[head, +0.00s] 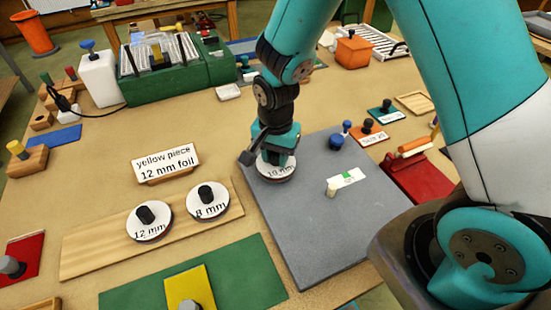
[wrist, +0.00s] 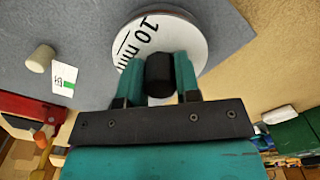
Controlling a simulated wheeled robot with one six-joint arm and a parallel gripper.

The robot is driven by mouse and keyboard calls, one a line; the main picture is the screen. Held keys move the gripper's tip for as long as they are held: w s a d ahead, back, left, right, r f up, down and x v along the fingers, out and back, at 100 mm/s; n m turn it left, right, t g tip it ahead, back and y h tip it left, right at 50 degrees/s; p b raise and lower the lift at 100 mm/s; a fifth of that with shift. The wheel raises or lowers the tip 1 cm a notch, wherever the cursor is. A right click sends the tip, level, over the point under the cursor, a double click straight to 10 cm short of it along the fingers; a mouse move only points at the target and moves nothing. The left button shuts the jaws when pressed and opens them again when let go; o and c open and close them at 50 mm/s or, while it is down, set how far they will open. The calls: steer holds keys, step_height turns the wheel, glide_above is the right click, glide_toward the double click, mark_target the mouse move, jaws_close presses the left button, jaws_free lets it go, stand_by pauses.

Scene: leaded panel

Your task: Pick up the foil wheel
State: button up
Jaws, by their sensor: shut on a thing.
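My gripper (head: 272,152) is shut on the black knob of a white foil wheel (head: 276,173) marked 10 mm. In the wrist view the gripper (wrist: 159,78) has one finger on each side of the knob, and the wheel (wrist: 192,32) faces up. The wheel is over the left part of the grey mat; I cannot tell if it touches it. Two more foil wheels, marked 12 mm (head: 149,230) and 8 mm (head: 208,208), sit on a wooden board (head: 90,250). A sign (head: 166,162) reads "yellow piece 12 mm foil".
A green mat (head: 245,275) with a yellow piece (head: 190,285) lies in front. A green machine (head: 205,70) stands behind.

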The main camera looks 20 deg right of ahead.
step_height(320, 180, up, 19)
steer(key=b, duration=0.1)
steer(key=shift+o, duration=0.4)
steer(key=shift+c, duration=0.4)
